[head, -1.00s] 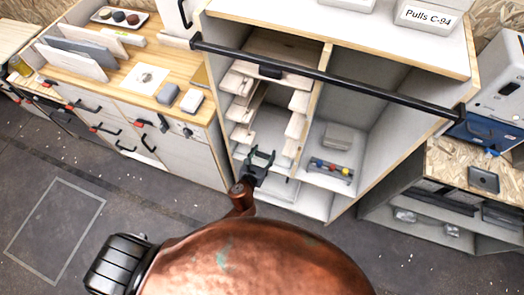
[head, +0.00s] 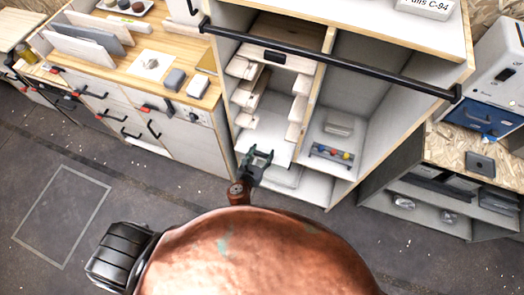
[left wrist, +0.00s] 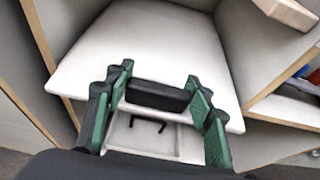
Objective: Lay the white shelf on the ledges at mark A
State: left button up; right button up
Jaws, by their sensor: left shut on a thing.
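The white shelf (head: 264,143) is in the cabinet's left bay, low between the side walls. In the left wrist view its pale top (left wrist: 150,45) fills the upper middle, with a black grip (left wrist: 157,96) at its front edge. My left gripper (head: 258,160) is at the bay's front. Its green fingers (left wrist: 157,100) are shut on the ends of the black grip. Wooden ledges (head: 242,68) stand in several levels on the left wall, with matching ledges (head: 300,85) on the right. I cannot read mark A. My right gripper is not in view.
A black bar (head: 330,65) crosses the cabinet's front above the gripper. A wooden divider (head: 312,95) separates the left bay from the right bay, which holds a tray of coloured knobs (head: 331,154). A pale tray (left wrist: 150,137) lies below the shelf.

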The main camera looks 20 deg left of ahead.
pick_arm(q)
jog(key=shift+a, duration=0.1)
jog(key=o, duration=1.4)
jog(key=shift+o, duration=0.9)
jog(key=v, duration=1.2)
jog(key=shift+f, duration=0.1)
